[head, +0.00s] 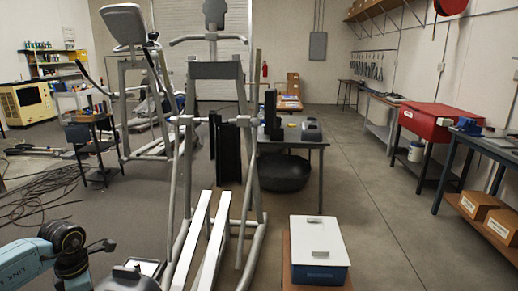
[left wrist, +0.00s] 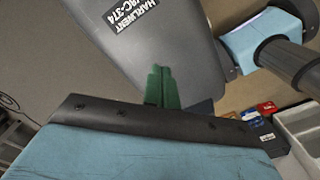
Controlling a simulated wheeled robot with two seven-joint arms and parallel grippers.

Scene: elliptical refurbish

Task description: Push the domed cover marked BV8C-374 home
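A grey cover (left wrist: 165,40) with a smooth face fills the upper middle of the left wrist view. Its label (left wrist: 130,12) is partly cut off by the frame edge and ends in "-374". My left gripper (left wrist: 160,72) shows two green fingers close together, with nothing visible between them. Its tips overlap the lower part of the cover in the picture; I cannot tell whether they touch. In the head view, a grey rounded housing (head: 128,281) shows at the bottom edge, right of my left arm, perhaps this same cover. My right gripper is out of view.
An elliptical machine (head: 215,71) with two white foot rails (head: 193,240) stands in the middle. A white-lidded blue box (head: 320,252) sits at the front right. Small red and blue boxes (left wrist: 266,108) lie beside a pale bin (left wrist: 300,125). Open floor lies right of the machine.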

